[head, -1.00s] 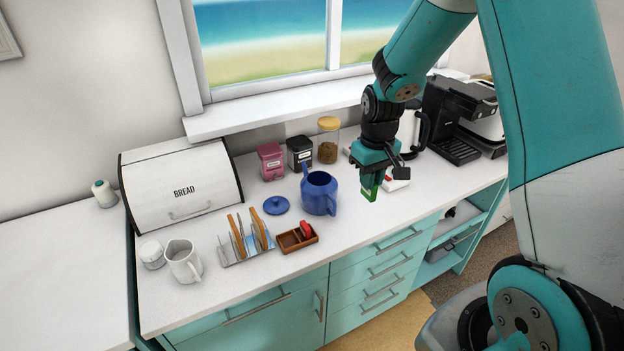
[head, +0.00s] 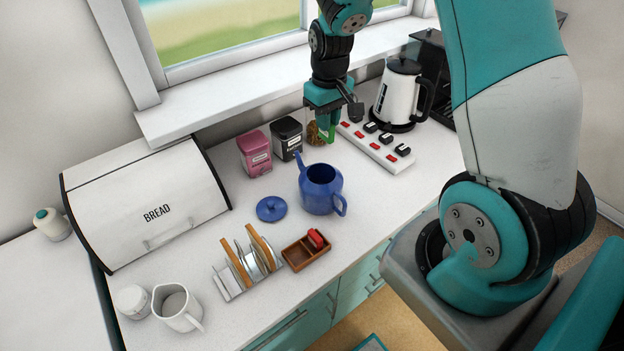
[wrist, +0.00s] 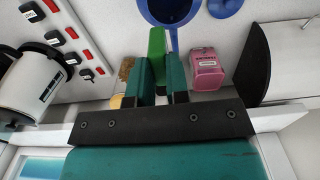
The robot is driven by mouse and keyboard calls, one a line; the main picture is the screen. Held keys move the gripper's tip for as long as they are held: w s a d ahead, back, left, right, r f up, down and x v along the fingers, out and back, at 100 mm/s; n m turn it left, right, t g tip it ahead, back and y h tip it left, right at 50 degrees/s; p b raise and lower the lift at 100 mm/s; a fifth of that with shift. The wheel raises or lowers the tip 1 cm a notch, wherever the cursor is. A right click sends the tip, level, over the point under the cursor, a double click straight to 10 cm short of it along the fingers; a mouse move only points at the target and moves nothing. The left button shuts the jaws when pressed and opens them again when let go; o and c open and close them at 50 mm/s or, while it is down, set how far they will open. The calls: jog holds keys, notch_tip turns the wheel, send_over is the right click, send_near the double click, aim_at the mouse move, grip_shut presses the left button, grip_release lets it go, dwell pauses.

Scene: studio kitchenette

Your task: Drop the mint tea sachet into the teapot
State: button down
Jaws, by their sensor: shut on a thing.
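My gripper (head: 328,123) is shut on a green sachet (head: 330,135), which hangs below the jaws. In the wrist view the green sachet (wrist: 156,45) sticks out between the fingertips. The blue teapot (head: 320,190) stands open on the counter, in front of and below my gripper in the head view. In the wrist view the teapot (wrist: 170,12) is partly cut off at the top edge, beyond the sachet. Its blue lid (head: 271,209) lies on the counter to the left of the teapot.
A power strip (head: 378,147) and a white kettle (head: 398,97) are to the right. Pink (head: 255,152) and black (head: 287,138) canisters and a jar (head: 316,130) stand behind the teapot. A wooden tray (head: 306,252) and a toast rack (head: 245,265) are in front.

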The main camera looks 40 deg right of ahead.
aim_at(326, 140)
notch_tip(326, 140, down, 6)
jog(key=b, duration=0.4)
jog(key=shift+r, duration=0.1)
jog(key=c, duration=1)
grip_release()
jog(key=shift+c, duration=0.2)
jog(key=shift+r, duration=0.1)
notch_tip(326, 140, up, 17)
jog(key=b, duration=0.4)
jog(key=shift+r, duration=0.15)
jog(key=shift+s+a, duration=0.1)
